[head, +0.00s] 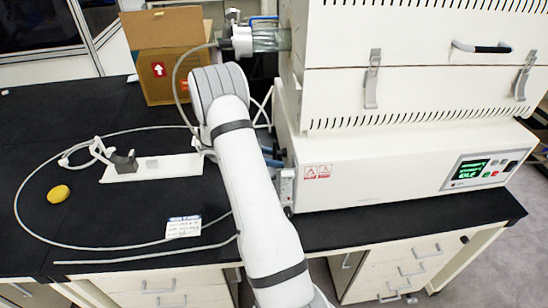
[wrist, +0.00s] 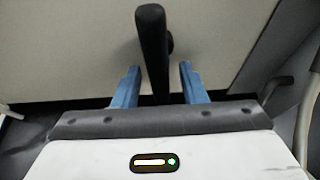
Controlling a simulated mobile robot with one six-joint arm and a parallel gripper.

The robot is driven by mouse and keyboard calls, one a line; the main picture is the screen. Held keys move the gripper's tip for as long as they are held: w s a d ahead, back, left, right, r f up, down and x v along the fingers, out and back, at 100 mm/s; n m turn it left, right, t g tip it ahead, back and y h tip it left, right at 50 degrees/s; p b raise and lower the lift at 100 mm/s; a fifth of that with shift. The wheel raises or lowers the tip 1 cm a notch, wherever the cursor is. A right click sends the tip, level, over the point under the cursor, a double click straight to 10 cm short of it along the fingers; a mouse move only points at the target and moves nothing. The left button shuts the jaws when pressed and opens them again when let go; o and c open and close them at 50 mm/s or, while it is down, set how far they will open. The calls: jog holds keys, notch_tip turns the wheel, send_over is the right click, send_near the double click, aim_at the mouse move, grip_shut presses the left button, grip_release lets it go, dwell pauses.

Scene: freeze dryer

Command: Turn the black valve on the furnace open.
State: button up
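The black valve (wrist: 153,45) shows in the wrist view as an upright black handle in front of a pale panel. My gripper (wrist: 159,68) is open, with one blue finger on each side of the handle. A gap shows between the handle and each finger, so it is not gripped. In the head view my arm covers the gripper's work area, and I cannot make out the valve there. The white furnace (head: 420,95) stands at the right of the black bench, on a base unit with a lit green display (head: 471,168).
A cardboard box (head: 160,85) stands at the back left. A glass tube end (head: 268,39) sticks out of the furnace's left side. A white stand (head: 155,168), a thin looping hose (head: 95,246) and a yellow object (head: 59,193) lie on the black bench (head: 60,120).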

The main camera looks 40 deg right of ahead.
jog(key=shift+c, duration=0.6)
grip_shut()
